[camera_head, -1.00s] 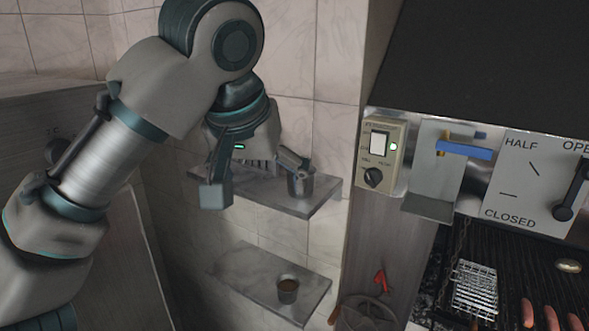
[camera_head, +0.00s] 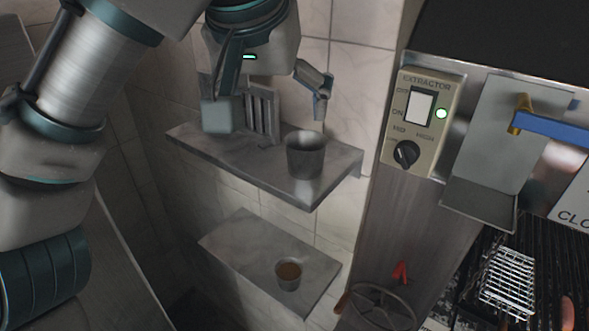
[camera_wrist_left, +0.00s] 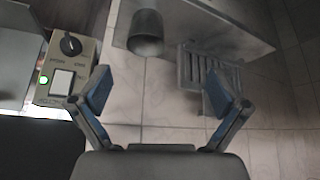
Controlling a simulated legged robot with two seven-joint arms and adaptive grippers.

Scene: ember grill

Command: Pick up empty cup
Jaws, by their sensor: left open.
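A dark grey cup (camera_head: 305,155) stands upright on the upper marble shelf (camera_head: 340,172), near its right end. It looks empty as far as I can see into it. My left gripper (camera_head: 270,108) is open, above and behind the shelf, with the cup in front of it and to the right, apart from the fingers. In the left wrist view the cup (camera_wrist_left: 146,32) shows beyond the gap between the open fingers (camera_wrist_left: 155,95). A second, smaller cup with brown contents (camera_head: 288,275) stands on the lower shelf (camera_head: 235,243). My right gripper is not in view.
A slatted grey rack (camera_head: 262,112) stands on the upper shelf beside the cup. The extractor switch box (camera_head: 423,122) and a metal bracket with a blue handle (camera_head: 560,128) are on the right. A grill with a wire basket (camera_head: 508,280) lies lower right.

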